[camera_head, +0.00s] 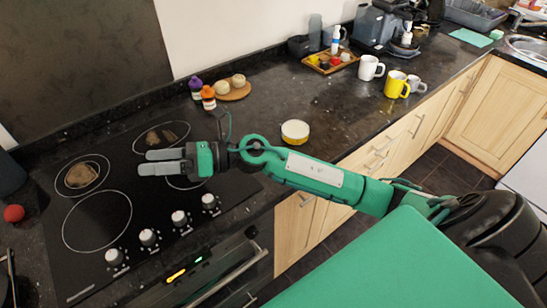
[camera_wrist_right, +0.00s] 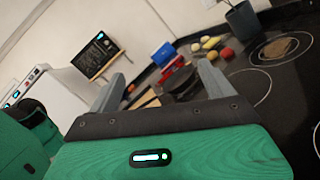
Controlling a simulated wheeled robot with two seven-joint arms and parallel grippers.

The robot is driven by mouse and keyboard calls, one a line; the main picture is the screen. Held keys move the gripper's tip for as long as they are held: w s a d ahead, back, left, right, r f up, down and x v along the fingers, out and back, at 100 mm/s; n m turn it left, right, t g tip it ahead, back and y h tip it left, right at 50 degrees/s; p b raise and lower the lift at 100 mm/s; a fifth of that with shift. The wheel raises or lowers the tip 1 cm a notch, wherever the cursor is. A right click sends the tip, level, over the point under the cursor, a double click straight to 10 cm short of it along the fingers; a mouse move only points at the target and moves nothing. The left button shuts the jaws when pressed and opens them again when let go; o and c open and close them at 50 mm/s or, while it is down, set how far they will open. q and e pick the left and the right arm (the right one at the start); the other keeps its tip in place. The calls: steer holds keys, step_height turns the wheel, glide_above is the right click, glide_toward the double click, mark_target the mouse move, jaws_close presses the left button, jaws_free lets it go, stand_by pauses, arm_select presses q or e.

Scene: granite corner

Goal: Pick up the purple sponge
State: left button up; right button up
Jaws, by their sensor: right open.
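I cannot make out a purple sponge in either view. My right gripper (camera_head: 148,162) is open with nothing between its fingers, above the black cooktop (camera_head: 150,208) in the head view. Its two grey fingers (camera_wrist_right: 162,76) also show in the right wrist view, spread apart and pointing toward a far stretch of counter with several small coloured items. Those items are too small to tell apart well. My left gripper is not in view.
A yellow-sided round tub (camera_head: 295,132) sits behind my right arm. Mugs (camera_head: 396,84) stand farther right. A red ball (camera_head: 14,213) lies left of the cooktop.

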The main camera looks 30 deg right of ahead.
steer(key=w+d+f+n+g+h, duration=0.3)
steer(key=d+f+n+g+h, duration=0.3)
steer(key=d+f+n+h, duration=0.35)
steer(key=w+d+r+n+h, duration=0.1)
steer(key=w+d+h, duration=0.2)
steer(key=d+h, duration=1.3)
steer(key=d+f+y+p, duration=0.1)
steer(key=d+f+y, duration=0.3)
steer(key=f, duration=0.1)
steer(key=d+f+y+p, duration=0.1)
steer(key=f+y, duration=0.1)
steer(key=shift+d+f+g+y+p, duration=0.25)
steer(key=shift+d+g+p, duration=0.05)
steer(key=shift+d, duration=0.1)
steer(key=shift+f+p, duration=0.45)
step_height(320, 180, down, 3)
steer(key=shift+w+d+f+p, duration=0.15)
steer(key=shift+p, duration=0.85)
steer(key=shift+f, duration=0.65)
steer(key=c, duration=1.1)
